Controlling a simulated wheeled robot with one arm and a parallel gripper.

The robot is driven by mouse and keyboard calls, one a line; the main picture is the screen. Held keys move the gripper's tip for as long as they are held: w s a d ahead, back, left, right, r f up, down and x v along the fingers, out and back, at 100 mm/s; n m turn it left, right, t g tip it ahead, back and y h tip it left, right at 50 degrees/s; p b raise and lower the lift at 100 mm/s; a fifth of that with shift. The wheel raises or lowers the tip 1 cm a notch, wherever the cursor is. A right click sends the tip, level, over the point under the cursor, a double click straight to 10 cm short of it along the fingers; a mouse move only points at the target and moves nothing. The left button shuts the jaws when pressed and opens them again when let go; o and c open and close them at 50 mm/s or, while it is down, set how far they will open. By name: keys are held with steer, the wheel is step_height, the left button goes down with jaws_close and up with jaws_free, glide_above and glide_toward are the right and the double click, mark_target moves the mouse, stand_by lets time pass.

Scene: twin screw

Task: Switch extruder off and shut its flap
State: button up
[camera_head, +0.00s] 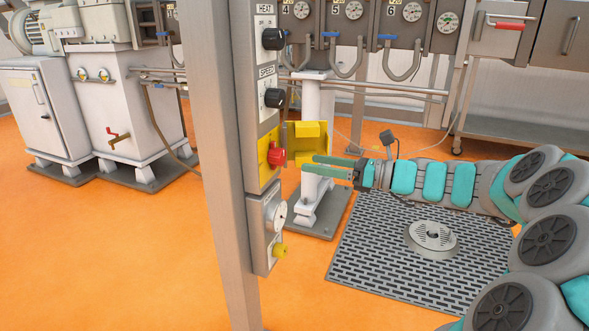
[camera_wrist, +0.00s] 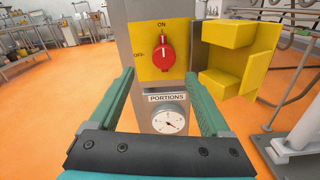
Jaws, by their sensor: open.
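The extruder switch is a red rotary knob (camera_wrist: 163,53) on a yellow plate (camera_wrist: 148,72). ON is printed above the knob and OFF to its left; the knob seems to point up at ON. The red knob (camera_head: 276,153) also shows in the head view. The yellow flap (camera_wrist: 263,60) stands open, swung out to the right of the switch; it also shows in the head view (camera_head: 308,131). My gripper (camera_head: 310,163) is open and empty, its green fingers pointing at the control post. In the wrist view the fingertips (camera_wrist: 160,75) lie either side below the knob, apparently not touching it.
A PORTIONS dial (camera_wrist: 169,121) sits below the switch, with a yellow knob (camera_head: 280,250) lower down. Black HEAT (camera_head: 273,39) and SPEED (camera_head: 274,98) knobs are above. A white pedestal (camera_head: 308,190) stands close behind the flap. Orange floor at left is clear.

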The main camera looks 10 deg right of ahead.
mark_target(283, 157)
steer(key=x, duration=0.7)
steer(key=shift+w+r, duration=0.1)
steer(key=shift+w, duration=0.3)
jaws_close()
stand_by(0.4)
